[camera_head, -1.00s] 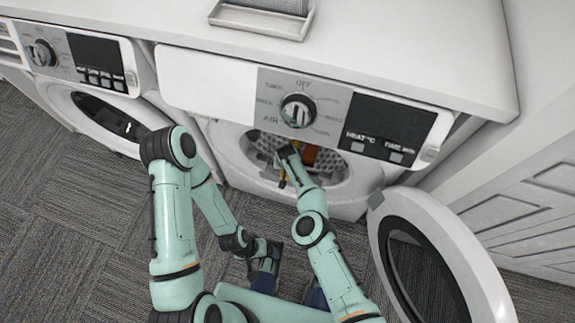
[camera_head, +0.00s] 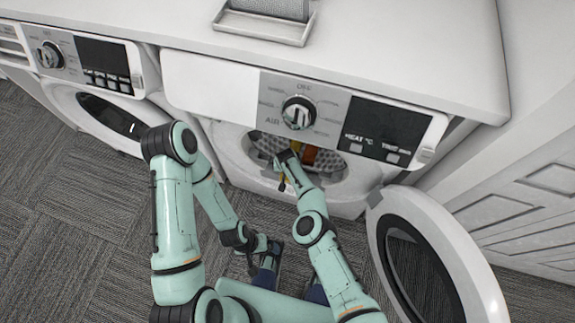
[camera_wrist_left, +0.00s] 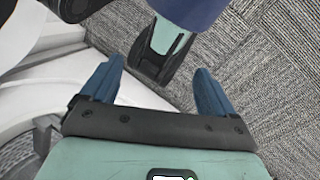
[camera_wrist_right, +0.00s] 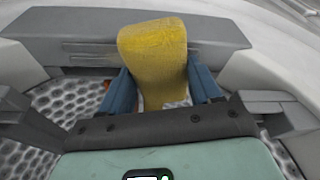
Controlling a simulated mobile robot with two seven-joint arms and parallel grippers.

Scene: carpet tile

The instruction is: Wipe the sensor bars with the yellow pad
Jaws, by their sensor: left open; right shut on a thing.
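The yellow pad (camera_wrist_right: 155,50) is upright between the blue fingers of my right gripper (camera_wrist_right: 162,88), which is shut on it. In the head view my right gripper (camera_head: 287,160) reaches into the open drum (camera_head: 262,148) of the right-hand machine, and a little of the pad shows beside it. In the right wrist view a grey panel with darker horizontal strips (camera_wrist_right: 88,48), apparently the sensor bars, lies behind the pad. The pad hides its middle; I cannot tell whether they touch. My left gripper (camera_wrist_left: 157,88) is open and empty, low in front of the machine.
The round door (camera_head: 425,255) stands open at the right. An orange-brown thing (camera_head: 309,155) shows inside the drum. A second machine (camera_head: 95,115) with a shut door stands at the left. A tray (camera_head: 265,25) is on top. Carpet (camera_head: 60,220) is clear at the left.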

